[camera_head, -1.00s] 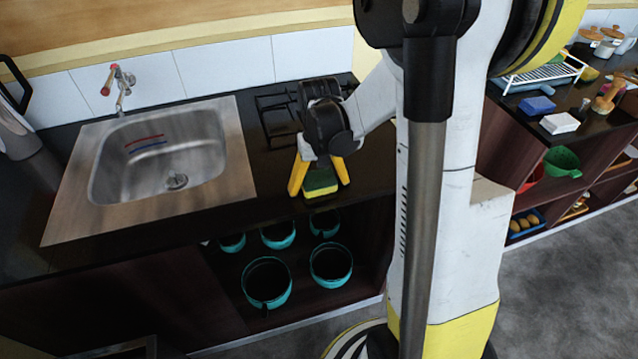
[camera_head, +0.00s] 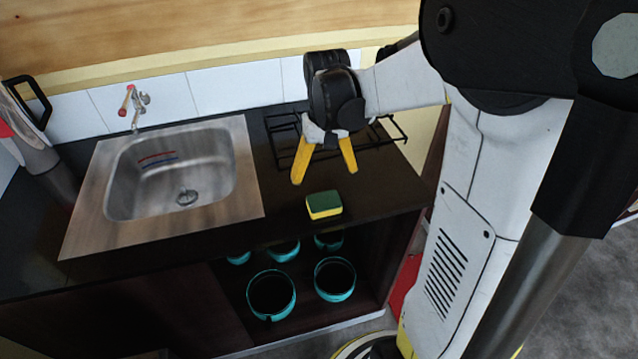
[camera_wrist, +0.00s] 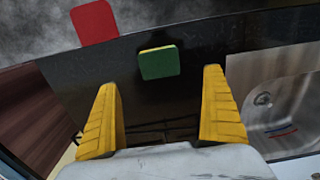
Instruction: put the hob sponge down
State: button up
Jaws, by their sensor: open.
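The sponge (camera_head: 323,205), green on top and yellow below, lies flat on the dark countertop (camera_head: 375,190) near its front edge, right of the sink. In the wrist view the sponge (camera_wrist: 159,62) shows beyond the fingertips, between their lines and apart from both. My gripper (camera_head: 324,178) is open and empty, with its yellow fingers above and behind the sponge. The wrist view shows both yellow fingers (camera_wrist: 167,80) spread wide. The black hob rack (camera_head: 282,130) stands on the counter behind my gripper and is partly hidden by it.
A steel sink (camera_head: 250,190) with a tap (camera_head: 134,105) is to the left. Several teal pots, one in front (camera_head: 270,295), stand on the shelf under the counter. A grey jug-like thing (camera_head: 30,140) stands at the far left. The counter around the sponge is clear.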

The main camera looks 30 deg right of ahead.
jog(key=s+a+r+n+t, duration=0.3)
jog(key=s+a+r+t, duration=0.4)
jog(key=s+a, duration=0.3)
jog(key=a, duration=0.3)
jog(key=shift+s+r, duration=0.2)
jog(key=shift+s, duration=0.1)
jog(key=shift+a, duration=0.1)
